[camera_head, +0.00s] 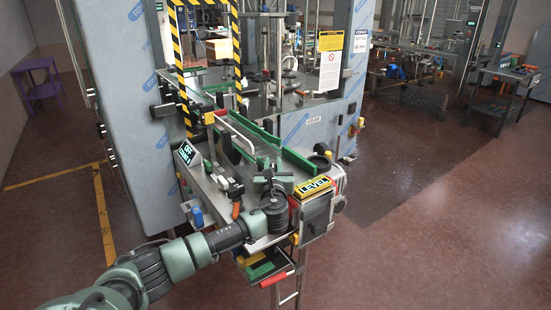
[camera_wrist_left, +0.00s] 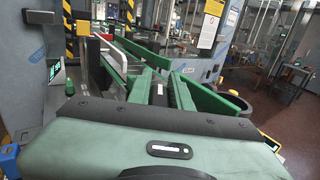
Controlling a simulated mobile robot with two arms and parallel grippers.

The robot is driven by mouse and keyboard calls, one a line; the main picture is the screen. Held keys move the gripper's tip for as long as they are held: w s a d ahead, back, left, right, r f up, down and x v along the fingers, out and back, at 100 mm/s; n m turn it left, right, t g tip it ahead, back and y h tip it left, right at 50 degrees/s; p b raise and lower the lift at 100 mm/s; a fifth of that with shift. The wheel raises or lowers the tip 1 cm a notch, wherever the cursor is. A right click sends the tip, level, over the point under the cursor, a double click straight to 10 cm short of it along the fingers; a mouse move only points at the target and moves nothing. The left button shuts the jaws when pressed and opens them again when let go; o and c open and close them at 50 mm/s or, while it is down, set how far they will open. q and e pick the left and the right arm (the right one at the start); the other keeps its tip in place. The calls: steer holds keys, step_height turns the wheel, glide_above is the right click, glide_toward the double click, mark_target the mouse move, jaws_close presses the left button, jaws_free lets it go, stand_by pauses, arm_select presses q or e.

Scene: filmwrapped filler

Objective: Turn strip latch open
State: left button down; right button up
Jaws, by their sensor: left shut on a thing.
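My left arm comes in from the lower left in the head view, and my left gripper (camera_head: 270,183) is at the near end of a machine's infeed conveyor, between green guide rails (camera_head: 298,161). The gripper is shut on a small part there, which I take to be the strip latch. The jaws and my wrist hide that part, so its position cannot be made out. In the left wrist view, my green gripper body fills the bottom, and the green rails (camera_wrist_left: 215,100) run away beyond it. My right gripper is not in view.
A yellow LEVEL sign (camera_head: 314,187) stands right of the gripper. An orange-and-black handle (camera_head: 235,188) and an OFF display (camera_head: 187,153) are to its left. A black-yellow striped frame (camera_head: 180,75) rises behind. Open floor (camera_head: 440,240) lies to the right.

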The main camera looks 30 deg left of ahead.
arm_select(q)
steer(key=n+g+y, duration=0.2)
steer(key=g+y, duration=0.1)
steer(key=shift+s+a+n, duration=0.15)
steer(key=shift+s+n, duration=0.05)
steer(key=shift+n, duration=0.2)
steer(key=shift+s+a+n+g+y+b, duration=0.15)
steer(key=shift+n+g+y+b, duration=0.15)
steer(key=shift+n+g+y, duration=0.45)
steer(key=shift+s+a+n+g+y+b, duration=0.2)
steer(key=shift+n+g+y, duration=0.35)
steer(key=shift+g, duration=0.45)
steer(key=shift+s+n+g+y+b, duration=0.1)
steer(key=shift+n+g+y+b, duration=0.35)
steer(key=shift+n+g, duration=0.35)
steer(key=shift+a, duration=0.1)
steer(key=c, duration=1.3)
jaws_free()
